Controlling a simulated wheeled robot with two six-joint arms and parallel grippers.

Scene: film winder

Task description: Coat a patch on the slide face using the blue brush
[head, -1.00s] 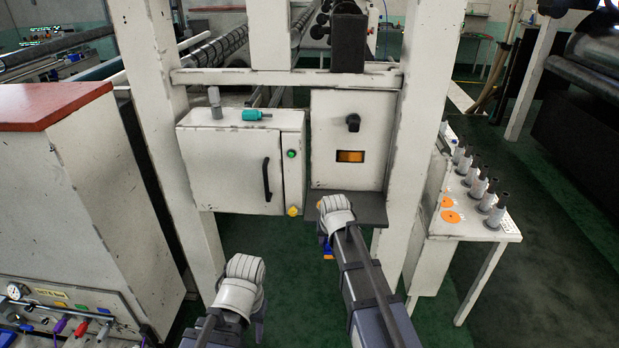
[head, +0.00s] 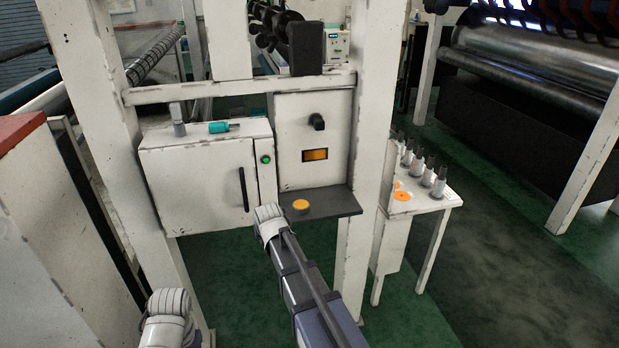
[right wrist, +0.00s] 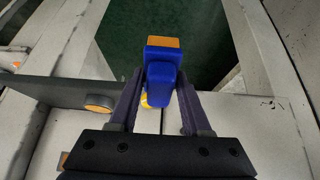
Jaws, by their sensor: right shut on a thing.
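The blue brush (right wrist: 162,78) is between the fingers of my right gripper (right wrist: 160,95) in the right wrist view. Its blue body ends in an orange-brown block. In the head view my right gripper (head: 268,222) is just left of and in front of a dark shelf, and the brush is hidden behind it. My left gripper (head: 168,318) is low at the left, away from everything; its fingers are hidden by the wrist. I cannot tell which surface is the slide face.
The dark shelf (head: 336,206) carries an orange disc (head: 301,204), below a white panel with a black knob (head: 317,121). A white cabinet (head: 197,178) is left of it, with a teal bottle (head: 219,127) on top. A white side table (head: 447,192) holds several grey bottles.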

